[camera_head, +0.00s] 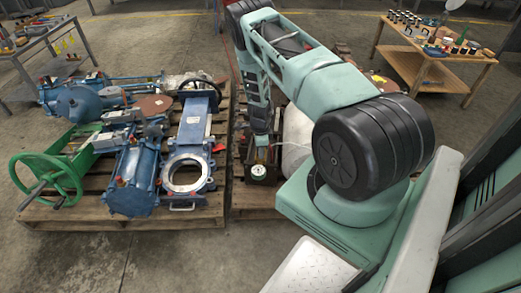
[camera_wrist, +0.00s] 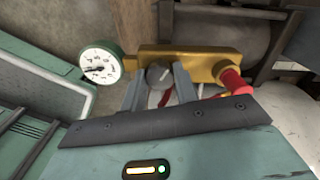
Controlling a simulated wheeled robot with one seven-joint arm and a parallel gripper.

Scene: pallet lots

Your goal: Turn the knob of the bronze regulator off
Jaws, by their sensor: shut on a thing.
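The bronze regulator (camera_wrist: 200,62) shows in the wrist view as a gold-coloured block with a white round gauge (camera_wrist: 101,64) on its left and a red fitting (camera_wrist: 231,79) on its right. A grey round knob (camera_wrist: 158,75) with a light pointer line sits on its near face. My gripper (camera_wrist: 158,82) has one finger on each side of the knob and is shut on it. In the head view my gripper (camera_head: 261,150) is low over the pallet, just behind the gauge (camera_head: 258,171). The regulator body is largely hidden there.
A pallet (camera_head: 60,215) on the left carries blue valves and a green handwheel (camera_head: 45,185). My arm crosses above the right pallet (camera_head: 255,205), with a pale rounded object (camera_head: 297,140) beside the gripper. Workbenches stand at the back left and at the back right (camera_head: 430,65).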

